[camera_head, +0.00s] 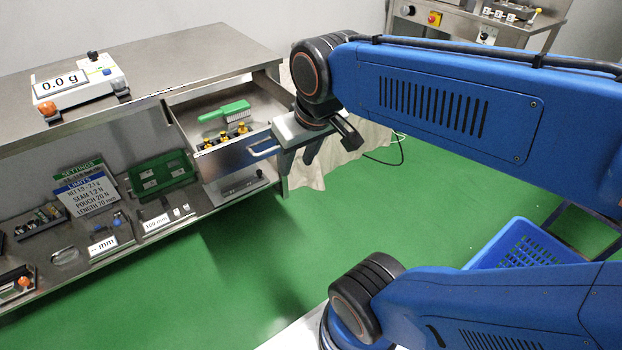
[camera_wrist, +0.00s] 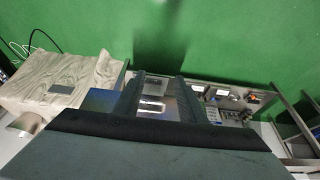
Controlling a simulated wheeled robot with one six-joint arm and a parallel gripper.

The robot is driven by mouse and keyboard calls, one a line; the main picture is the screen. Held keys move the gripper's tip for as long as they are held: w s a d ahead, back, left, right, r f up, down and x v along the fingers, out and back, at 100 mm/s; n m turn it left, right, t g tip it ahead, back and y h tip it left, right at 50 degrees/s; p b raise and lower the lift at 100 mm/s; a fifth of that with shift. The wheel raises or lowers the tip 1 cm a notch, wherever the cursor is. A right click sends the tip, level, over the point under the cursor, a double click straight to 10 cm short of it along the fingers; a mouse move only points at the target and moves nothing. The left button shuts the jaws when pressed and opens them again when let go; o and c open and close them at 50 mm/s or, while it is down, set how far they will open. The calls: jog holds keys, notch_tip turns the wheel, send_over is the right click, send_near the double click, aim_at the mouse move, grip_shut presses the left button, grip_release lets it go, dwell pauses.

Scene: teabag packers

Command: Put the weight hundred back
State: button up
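No weight can be made out as the hundred. The open drawer (camera_head: 240,154) holds a row of several small yellow-and-black pieces (camera_head: 212,141), too small to identify, behind its front panel. My gripper (camera_head: 299,160) hangs in front of the drawer, to the right of its handle, fingers pointing down. The two fingers stand apart with nothing seen held between them. They also show apart in the wrist view (camera_wrist: 160,92), with a metal surface beyond the gap. The scale (camera_head: 80,82) on the bench top reads 0.0 g, and no weight shows clearly on it.
A green brush (camera_head: 224,111) lies in the drawer. The lower shelf holds a green tray (camera_head: 160,176), a limits sign (camera_head: 85,196) and several labelled fixtures. Cloth (camera_wrist: 60,78) hangs beside the bench. A blue crate (camera_head: 520,246) stands at right. The green floor between is clear.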

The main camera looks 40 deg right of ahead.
jog(key=shift+t, duration=0.3)
jog(key=s+f, duration=0.3)
jog(key=s, duration=0.1)
jog(key=shift+s+d, duration=0.1)
jog(key=shift+d, duration=0.15)
jog(key=shift+c, duration=0.6)
